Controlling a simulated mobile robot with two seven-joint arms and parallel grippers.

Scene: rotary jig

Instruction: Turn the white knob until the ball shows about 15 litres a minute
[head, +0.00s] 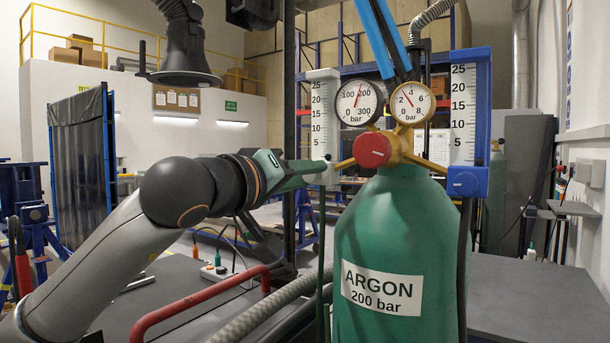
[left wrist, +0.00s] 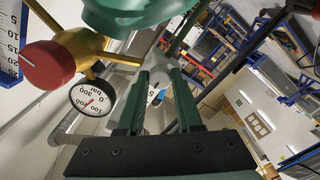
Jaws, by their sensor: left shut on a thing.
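The left flow meter (head: 322,115) has a white body and a scale from 5 to 25. I cannot make out a ball in its tube. The white knob is at its lower end, mostly hidden by my fingers in the head view; the wrist view shows a white piece, the white knob (left wrist: 156,76), between the fingertips. My left gripper (head: 322,166) reaches in from the left and is shut on the knob; it also shows in the left wrist view (left wrist: 158,80). My right gripper is not in view.
A green argon cylinder (head: 395,245) stands just right of my gripper. Its red knob (head: 372,150), brass valve and two dial gauges (head: 358,102) are close by. A second, blue-framed flow meter (head: 465,120) with a blue knob (head: 463,183) is at the right.

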